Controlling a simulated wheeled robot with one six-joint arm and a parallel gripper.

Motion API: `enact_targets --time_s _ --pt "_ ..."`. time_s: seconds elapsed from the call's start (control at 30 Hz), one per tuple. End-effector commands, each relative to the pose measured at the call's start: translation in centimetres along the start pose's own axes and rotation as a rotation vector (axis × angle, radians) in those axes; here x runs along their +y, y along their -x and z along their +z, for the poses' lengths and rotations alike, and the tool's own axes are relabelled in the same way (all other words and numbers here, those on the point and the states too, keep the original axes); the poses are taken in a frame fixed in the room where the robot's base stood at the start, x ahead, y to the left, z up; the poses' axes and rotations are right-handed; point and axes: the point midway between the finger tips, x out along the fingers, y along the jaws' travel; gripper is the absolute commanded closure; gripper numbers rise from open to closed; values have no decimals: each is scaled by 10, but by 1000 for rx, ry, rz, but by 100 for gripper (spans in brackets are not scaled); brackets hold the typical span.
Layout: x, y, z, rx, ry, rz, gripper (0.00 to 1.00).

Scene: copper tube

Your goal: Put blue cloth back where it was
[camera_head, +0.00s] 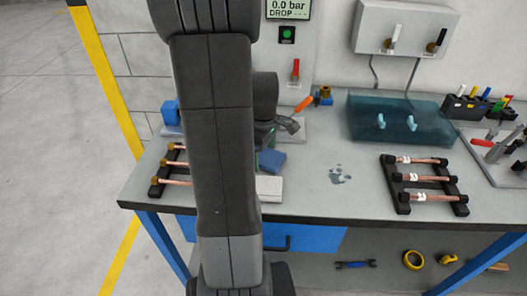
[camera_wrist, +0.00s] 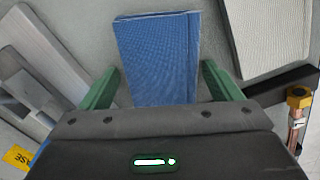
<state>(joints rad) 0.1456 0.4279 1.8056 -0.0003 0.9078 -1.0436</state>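The blue cloth (camera_head: 271,161) lies as a folded rectangle on the workbench, just right of my arm in the head view. In the wrist view the cloth (camera_wrist: 158,55) runs between my two green fingers and under the gripper body, which hides its near end. My gripper (camera_wrist: 162,80) has its fingers apart, one on each side of the cloth, with a narrow gap showing at each edge. In the head view my arm hides most of the gripper.
A pale block (camera_head: 269,187) lies near the front edge. Racks of copper tubes stand at left (camera_head: 172,167) and right (camera_head: 424,181). A translucent blue box (camera_head: 393,119) stands at the back. Bare bench lies around the wet spots.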

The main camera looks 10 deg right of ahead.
Motion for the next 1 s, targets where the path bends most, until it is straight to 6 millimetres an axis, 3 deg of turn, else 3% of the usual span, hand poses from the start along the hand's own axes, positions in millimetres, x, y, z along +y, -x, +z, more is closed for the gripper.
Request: enact_targets --time_s 0.27,0.7,1.0 --pt "0 8 0 1 0 2 16" --pt "1 95 0 3 0 5 16" --pt "0 123 0 0 0 1 16"
